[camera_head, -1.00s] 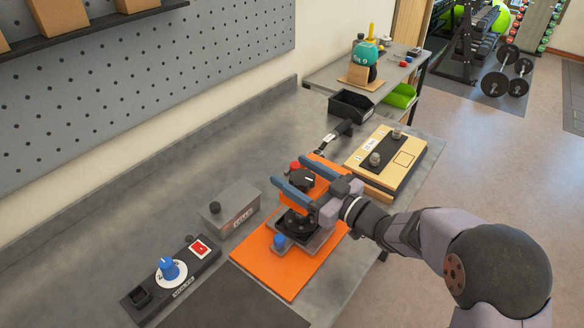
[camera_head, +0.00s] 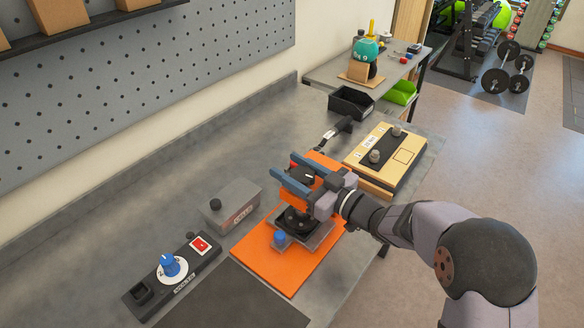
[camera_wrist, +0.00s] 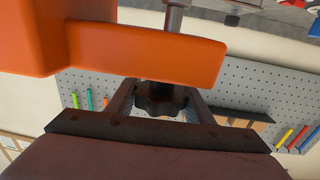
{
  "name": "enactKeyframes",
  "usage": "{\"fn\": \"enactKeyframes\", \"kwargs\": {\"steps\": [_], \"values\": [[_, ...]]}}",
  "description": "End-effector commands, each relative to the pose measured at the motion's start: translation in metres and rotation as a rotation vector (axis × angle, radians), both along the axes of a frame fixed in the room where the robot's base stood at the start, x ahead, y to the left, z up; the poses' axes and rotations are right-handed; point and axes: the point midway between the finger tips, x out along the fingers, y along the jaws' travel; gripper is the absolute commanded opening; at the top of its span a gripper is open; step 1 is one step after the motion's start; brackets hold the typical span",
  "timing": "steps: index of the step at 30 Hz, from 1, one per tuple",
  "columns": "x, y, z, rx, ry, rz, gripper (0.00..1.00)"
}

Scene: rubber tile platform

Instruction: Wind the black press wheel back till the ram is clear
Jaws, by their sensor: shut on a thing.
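The press has an orange frame (camera_head: 328,163) and a grey base on an orange mat (camera_head: 262,262). Its black wheel (camera_head: 302,175), with a white mark, sits at the top of the frame. My gripper (camera_head: 283,165) reaches in from the right and its two blue-grey fingers are shut on the wheel. In the wrist view the dark, lobed wheel (camera_wrist: 160,99) lies between the fingers, beside the orange arm (camera_wrist: 150,54). A grey metal shaft (camera_wrist: 174,18), seemingly the ram, shows on the arm's other side. Its lower end is out of that view, so its clearance cannot be told.
A grey box with a black knob (camera_head: 232,207) stands left of the press. A black panel with a blue dial (camera_head: 170,266) is at front left. A wooden panel with two knobs (camera_head: 385,155) lies behind right. Bare bench lies along the pegboard.

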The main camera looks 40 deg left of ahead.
Motion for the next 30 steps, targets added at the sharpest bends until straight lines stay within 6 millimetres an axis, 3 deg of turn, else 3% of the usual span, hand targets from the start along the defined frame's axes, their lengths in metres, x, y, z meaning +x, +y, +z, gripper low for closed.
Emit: {"fn": "enactKeyframes", "kwargs": {"steps": [30], "values": [[-0.018, -0.004, -0.001, 0.001, -0.002, 0.593, 0.25]]}}
